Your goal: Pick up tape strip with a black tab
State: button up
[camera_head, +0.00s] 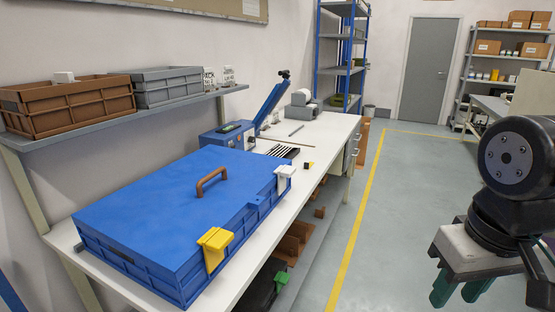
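A small black piece with a yellowish end (308,165) lies on the white workbench (333,132), near its front edge and right of the blue case. It is too small to tell if it is the tape strip with a black tab. A dark flat piece with pale stripes (283,151) lies just behind it; its strips cannot be told apart. My gripper (460,290) is at the lower right, over the floor and well away from the bench. Its two green fingers are apart with nothing seen between them. The fingertips are partly near the frame's bottom edge.
A large blue case (165,215) with a brown handle, a yellow clamp (215,247) and a white clamp (284,177) fills the near bench. A blue press (255,110) stands behind. Brown (70,105) and grey (167,87) crates sit on a wall shelf. The aisle floor (385,200) is clear.

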aim_at(307, 165)
jog(key=z, duration=0.4)
jog(key=i, duration=0.8)
jog(key=z, duration=0.65)
jog(key=i, duration=1.3)
jog(key=u, duration=0.5)
jog(key=i, duration=0.9)
jog(key=u, duration=0.45)
